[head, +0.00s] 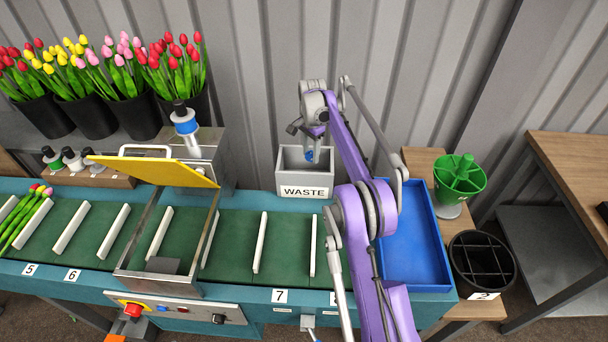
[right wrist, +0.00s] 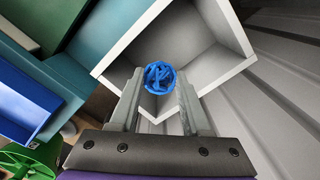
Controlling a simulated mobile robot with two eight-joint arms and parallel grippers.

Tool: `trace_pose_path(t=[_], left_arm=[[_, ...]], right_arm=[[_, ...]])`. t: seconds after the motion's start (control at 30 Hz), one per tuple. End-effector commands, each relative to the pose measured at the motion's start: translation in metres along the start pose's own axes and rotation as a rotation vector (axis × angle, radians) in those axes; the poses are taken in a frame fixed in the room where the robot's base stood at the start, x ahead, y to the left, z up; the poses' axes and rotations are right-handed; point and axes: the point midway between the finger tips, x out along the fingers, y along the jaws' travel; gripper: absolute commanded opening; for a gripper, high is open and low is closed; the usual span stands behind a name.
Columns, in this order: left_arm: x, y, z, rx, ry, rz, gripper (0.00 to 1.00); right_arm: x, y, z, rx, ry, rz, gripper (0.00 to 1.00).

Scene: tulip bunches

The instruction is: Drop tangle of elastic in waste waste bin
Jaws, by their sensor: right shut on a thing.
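The waste bin (head: 303,191) is a grey open box marked WASTE, standing behind the conveyor against the wall. The bin (right wrist: 235,25) also shows in the right wrist view, its open inside facing the camera. The tangle of elastic (right wrist: 159,77) is a small blue ball of loops between my right fingertips. My right gripper (right wrist: 160,90) is shut on it and holds it over the bin's opening. In the head view the blue tangle (head: 310,155) shows small at the bin's mouth, below my purple right arm. My left gripper is not in view.
A green conveyor (head: 285,240) with white dividers runs along the front of the bin. A blue tray (head: 415,245) lies right of my arm. A green bucket (head: 460,180) and a black divided pot (head: 482,262) stand farther right. A yellow panel (head: 155,170) is at the left.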

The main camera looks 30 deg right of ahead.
Motion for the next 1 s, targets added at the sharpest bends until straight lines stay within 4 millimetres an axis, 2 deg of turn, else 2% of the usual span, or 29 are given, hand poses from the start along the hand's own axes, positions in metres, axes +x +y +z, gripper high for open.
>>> trace_pose_path(t=[0.1,0.37,0.4,0.57,0.87,1.0], left_arm=[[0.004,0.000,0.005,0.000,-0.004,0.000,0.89],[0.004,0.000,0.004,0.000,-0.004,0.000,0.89],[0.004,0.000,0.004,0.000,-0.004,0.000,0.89],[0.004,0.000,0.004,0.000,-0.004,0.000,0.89],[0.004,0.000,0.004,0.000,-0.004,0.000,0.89],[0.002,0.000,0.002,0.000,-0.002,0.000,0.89]], right_arm=[[0.009,0.000,0.000,0.000,0.000,0.001,0.00],[0.009,0.000,0.000,0.000,0.000,-0.001,0.00],[0.009,0.000,0.000,0.000,0.000,-0.001,0.52],[0.009,0.000,0.000,0.000,0.000,0.000,0.81],[0.008,0.000,0.000,0.000,0.000,0.000,0.82],[-0.005,0.000,0.000,0.000,0.000,-0.001,0.82]])
